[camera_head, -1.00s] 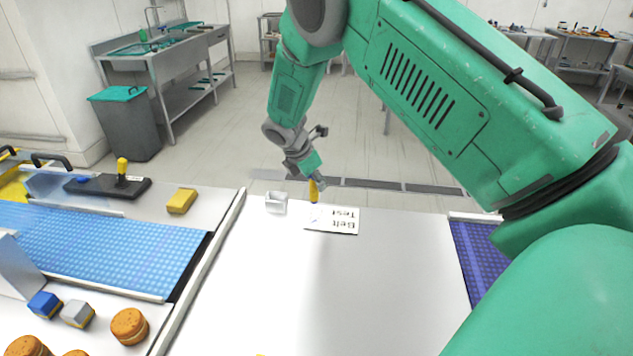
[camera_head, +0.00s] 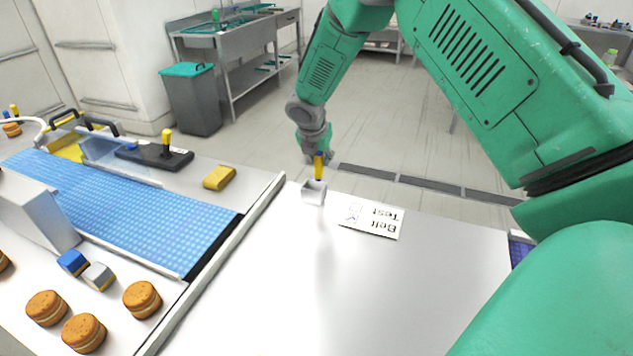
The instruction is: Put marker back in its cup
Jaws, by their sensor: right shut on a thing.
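The marker (camera_head: 319,168) is a short yellow stick, held upright. My right gripper (camera_head: 318,156) is shut on its upper part. The cup (camera_head: 313,193) is a small pale grey, square-sided holder on the white table, right below the marker. The marker's lower end meets the cup's rim in the picture; I cannot tell whether it is inside or just above. My left gripper is not in view.
At left are a blue conveyor belt (camera_head: 120,215), a yellow block (camera_head: 219,177), a black joystick box (camera_head: 155,157) and several round sandwich-like cakes (camera_head: 142,298). The table's front is clear.

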